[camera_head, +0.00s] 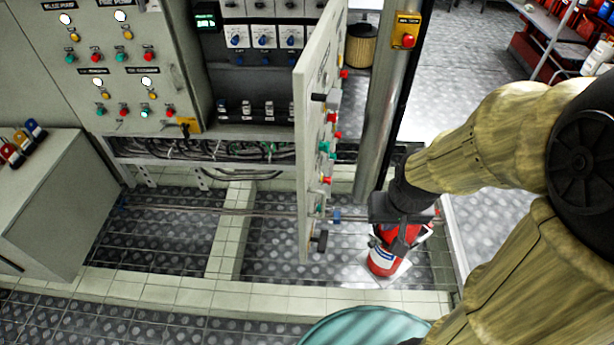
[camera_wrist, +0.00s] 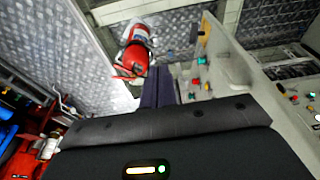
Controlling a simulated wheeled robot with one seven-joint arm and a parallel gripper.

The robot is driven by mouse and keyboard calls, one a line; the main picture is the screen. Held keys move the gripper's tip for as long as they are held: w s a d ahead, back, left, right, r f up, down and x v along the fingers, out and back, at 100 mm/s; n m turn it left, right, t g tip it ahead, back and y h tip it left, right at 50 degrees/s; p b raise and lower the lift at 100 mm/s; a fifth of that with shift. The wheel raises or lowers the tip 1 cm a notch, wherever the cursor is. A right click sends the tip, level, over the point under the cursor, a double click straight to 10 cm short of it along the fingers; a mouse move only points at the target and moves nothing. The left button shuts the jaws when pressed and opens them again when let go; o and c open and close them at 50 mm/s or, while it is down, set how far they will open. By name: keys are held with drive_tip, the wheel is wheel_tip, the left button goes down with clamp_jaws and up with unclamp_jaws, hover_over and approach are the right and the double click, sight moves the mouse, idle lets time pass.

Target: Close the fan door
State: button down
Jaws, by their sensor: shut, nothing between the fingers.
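The cabinet door (camera_head: 312,150) stands open, seen nearly edge-on in the head view. Its face with coloured buttons and dark latches is turned to the right. In the wrist view the door (camera_wrist: 228,58) slants along the right side. My gripper (camera_head: 338,215) is shut and empty, pointing left at the lower part of the button face. In the wrist view its fingers (camera_wrist: 158,88) are together, just left of the door. I cannot tell whether the fingertips touch it. The open cabinet (camera_head: 255,85) shows modules and wiring to the left of the door.
A red fire extinguisher (camera_head: 384,258) stands on the floor below my gripper; it also shows in the wrist view (camera_wrist: 137,52). A metal post (camera_head: 382,105) with a yellow button box (camera_head: 406,30) rises behind. A grey console (camera_head: 45,200) stands left. Floor before the cabinet looks clear.

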drive_tip(key=shift+a, duration=0.15)
drive_tip(key=w+a+r+m+y+p, duration=0.1)
drive_tip(key=w+m+y+p, duration=0.3)
drive_tip(key=m, duration=0.6)
drive_tip(key=w+a+r+m+y+p, duration=0.1)
drive_tip(key=w+r+m+y+p, duration=0.2)
drive_tip(key=w+m, duration=0.5)
drive_tip(key=shift+w+a+r+m+g+y+p, duration=0.15)
drive_tip(key=shift+w+r+m+g+y+p, duration=0.2)
drive_tip(key=shift+m+y+p, duration=0.5)
drive_tip(key=shift+s+f+m, duration=0.1)
drive_tip(key=shift+m, duration=0.15)
